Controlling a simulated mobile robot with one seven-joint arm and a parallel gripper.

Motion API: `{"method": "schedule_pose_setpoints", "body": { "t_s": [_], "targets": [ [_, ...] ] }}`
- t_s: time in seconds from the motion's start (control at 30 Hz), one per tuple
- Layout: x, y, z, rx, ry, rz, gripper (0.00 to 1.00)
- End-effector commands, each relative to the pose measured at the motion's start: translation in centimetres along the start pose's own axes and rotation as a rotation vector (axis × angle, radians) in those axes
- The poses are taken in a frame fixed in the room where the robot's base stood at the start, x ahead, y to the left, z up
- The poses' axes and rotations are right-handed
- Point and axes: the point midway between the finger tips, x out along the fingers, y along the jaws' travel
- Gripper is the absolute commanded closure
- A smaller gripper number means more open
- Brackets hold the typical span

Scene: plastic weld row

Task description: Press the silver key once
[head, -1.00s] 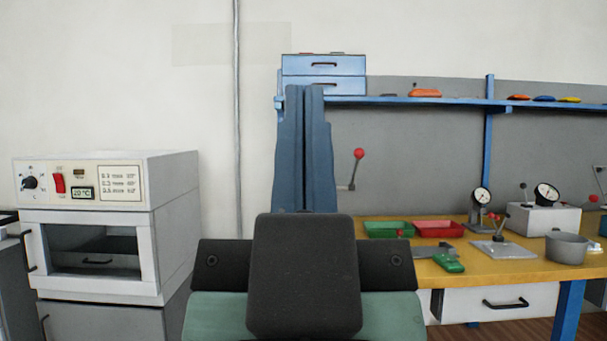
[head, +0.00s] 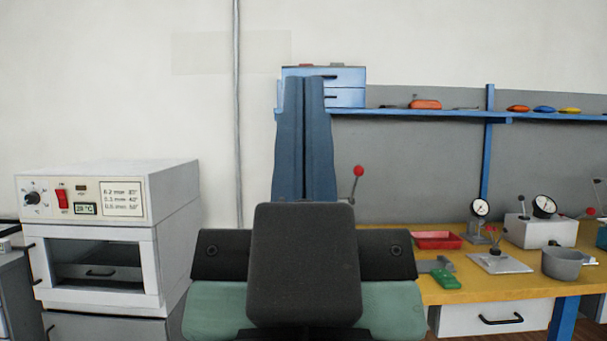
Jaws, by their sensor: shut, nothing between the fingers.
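My gripper (head: 304,78) stands upright in the middle of the head view. Its two blue fingers are together with only a thin dark line between them, and they hold nothing. They stand in front of the wall and the left end of the blue bench rack. I cannot make out a silver key. The white oven (head: 105,235) at the left has a dark knob (head: 32,198), a red switch (head: 62,199), a small dark element (head: 81,189) and a display (head: 86,209) on its panel. The gripper is right of the oven and apart from it.
At the right, the yellow workbench (head: 450,290) carries a red tray (head: 437,240), a green tool (head: 445,279), a lever plate (head: 500,262), dial gauges (head: 480,208) and a grey pot (head: 562,263). A blue shelf (head: 430,113) runs above. My own arm hides the bench's left end.

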Motion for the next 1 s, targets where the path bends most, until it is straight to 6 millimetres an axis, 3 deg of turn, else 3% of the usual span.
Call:
{"method": "schedule_pose_setpoints", "body": {
  "t_s": [0.03,0.6,0.8,1.0],
  "targets": [
    [2.6,0.0,-2.5,0.000,0.001,0.000,1.00],
    [16.5,0.0,-15.7,0.001,0.001,-0.002,1.00],
    [19.0,-0.1,-18.1,0.001,0.001,-0.002,1.00],
    [19.0,-0.1,-18.0,0.001,0.000,-0.002,1.00]
  ]
}}
